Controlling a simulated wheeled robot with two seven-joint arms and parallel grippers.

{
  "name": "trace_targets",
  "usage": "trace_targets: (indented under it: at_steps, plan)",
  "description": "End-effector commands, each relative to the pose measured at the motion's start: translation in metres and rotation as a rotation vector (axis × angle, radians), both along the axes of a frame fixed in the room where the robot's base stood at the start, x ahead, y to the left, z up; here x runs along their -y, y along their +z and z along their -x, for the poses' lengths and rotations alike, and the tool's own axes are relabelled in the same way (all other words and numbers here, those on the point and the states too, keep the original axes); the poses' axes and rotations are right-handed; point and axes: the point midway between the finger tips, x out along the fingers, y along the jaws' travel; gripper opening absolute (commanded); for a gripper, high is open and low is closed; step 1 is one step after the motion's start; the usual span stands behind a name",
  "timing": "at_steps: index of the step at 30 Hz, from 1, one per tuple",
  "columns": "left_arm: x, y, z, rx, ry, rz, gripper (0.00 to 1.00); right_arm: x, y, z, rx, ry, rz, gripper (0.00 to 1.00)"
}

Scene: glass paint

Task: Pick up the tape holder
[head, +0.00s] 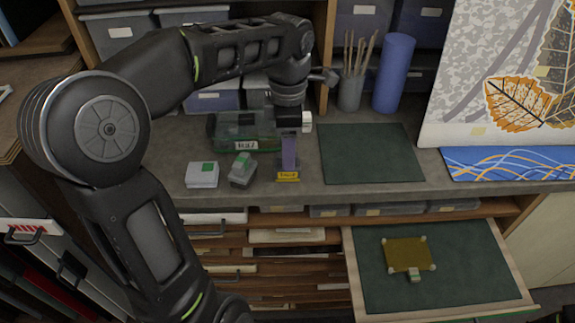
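My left arm reaches in from the left and its gripper (293,126) points down over the counter's middle. Directly below it stands a narrow purple upright piece (289,153) with a yellow label (288,176) at its foot. A small grey-green block-like object (242,170) sits tilted to the left of it and may be the tape holder; I cannot tell for sure. The fingertips are small and partly hidden, so their opening and any contact with the purple piece are unclear. My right gripper is out of view.
A clear green labelled box (228,131) lies behind; a white box with a green top (202,175) stands left. A dark green mat (370,153) is bare. A brush cup (350,92) and blue roll (393,72) stand at the back. An open drawer (440,262) juts out below.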

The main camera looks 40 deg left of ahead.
Motion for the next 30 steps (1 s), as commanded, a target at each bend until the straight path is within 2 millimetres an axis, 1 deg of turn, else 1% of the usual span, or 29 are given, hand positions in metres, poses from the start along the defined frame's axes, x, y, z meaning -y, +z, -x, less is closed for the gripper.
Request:
trace_targets:
  at_steps: [11,14,18,21,24,30]
  plan:
    - [0.0,-0.004,0.0,0.001,0.0,-0.001,0.6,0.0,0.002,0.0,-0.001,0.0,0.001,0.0]
    - [0.0,-0.013,0.002,-0.001,0.0,0.0,0.6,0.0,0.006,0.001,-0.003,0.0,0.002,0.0]
    - [0.002,-0.033,0.005,-0.003,0.0,0.001,0.6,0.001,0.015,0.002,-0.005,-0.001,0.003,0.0]
    - [0.001,-0.047,0.004,-0.001,-0.001,0.001,0.6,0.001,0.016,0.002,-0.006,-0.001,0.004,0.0]
    - [0.001,-0.054,0.004,0.001,-0.001,-0.001,0.6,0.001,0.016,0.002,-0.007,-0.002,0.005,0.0]
    - [0.001,-0.054,0.004,0.002,-0.001,0.0,0.6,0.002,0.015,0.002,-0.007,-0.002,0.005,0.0]
